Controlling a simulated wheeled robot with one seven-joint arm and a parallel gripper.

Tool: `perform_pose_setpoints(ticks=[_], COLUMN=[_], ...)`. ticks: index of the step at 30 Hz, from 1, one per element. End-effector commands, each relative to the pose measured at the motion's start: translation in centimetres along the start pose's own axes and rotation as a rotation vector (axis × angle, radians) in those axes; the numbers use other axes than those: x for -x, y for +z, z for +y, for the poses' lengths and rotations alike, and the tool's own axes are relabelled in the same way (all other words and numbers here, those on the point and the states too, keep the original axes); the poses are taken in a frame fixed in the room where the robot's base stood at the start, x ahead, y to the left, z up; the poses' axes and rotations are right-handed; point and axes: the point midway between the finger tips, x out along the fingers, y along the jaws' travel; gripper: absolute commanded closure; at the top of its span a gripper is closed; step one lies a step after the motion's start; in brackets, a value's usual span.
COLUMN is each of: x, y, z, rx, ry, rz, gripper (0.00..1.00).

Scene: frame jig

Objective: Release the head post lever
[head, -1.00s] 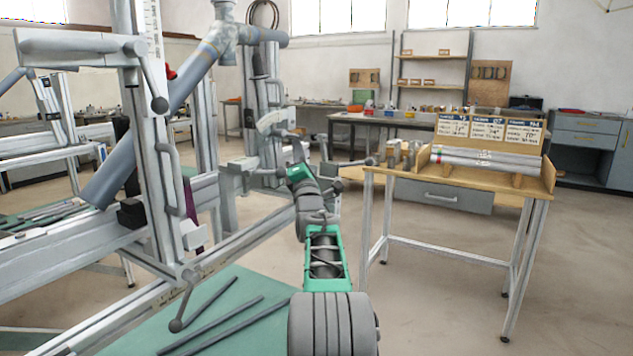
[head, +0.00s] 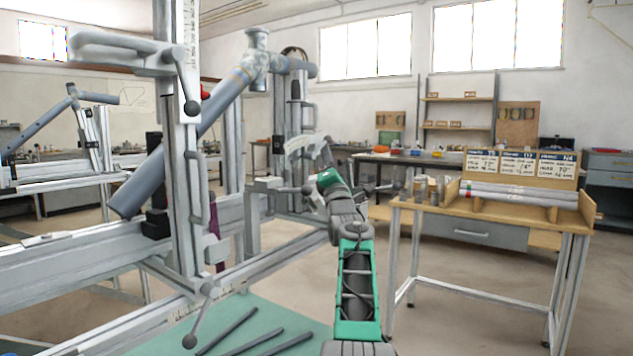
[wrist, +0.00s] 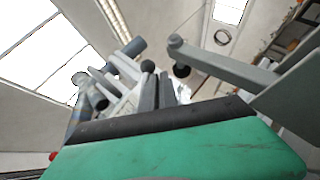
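The jig's tall front post (head: 186,150) carries a scale and a lever with a ball knob (head: 192,108) near its top. A second lever (head: 200,318) hangs at its foot, its ball knob low and to the left. A rear post (head: 296,110) stands behind, with another ball-ended lever (head: 308,189) lower down. I cannot tell for sure which is the head post lever. My gripper (head: 322,156) is near the rear post, partly hidden by my green wrist. In the wrist view its fingers (wrist: 157,90) look close together; a ball knob (wrist: 181,70) shows beside them. Contact is unclear.
A sloping grey frame tube (head: 185,145) crosses behind the front post. Dark rods lie on a green surface (head: 235,318) below. A wooden-topped table (head: 500,221) with tubes and labels stands to the right.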

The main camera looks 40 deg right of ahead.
Motion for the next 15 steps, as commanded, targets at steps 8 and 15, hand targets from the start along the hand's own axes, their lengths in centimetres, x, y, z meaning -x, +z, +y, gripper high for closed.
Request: perform_pose_setpoints(ticks=[8,15], x=[-0.8,-1.2], y=[1.0,1.4], z=[1.3,2.2], rx=[0.006,0.007], ry=[0.005,0.013], rz=[-0.011,-0.014], gripper=[1.0,1.0])
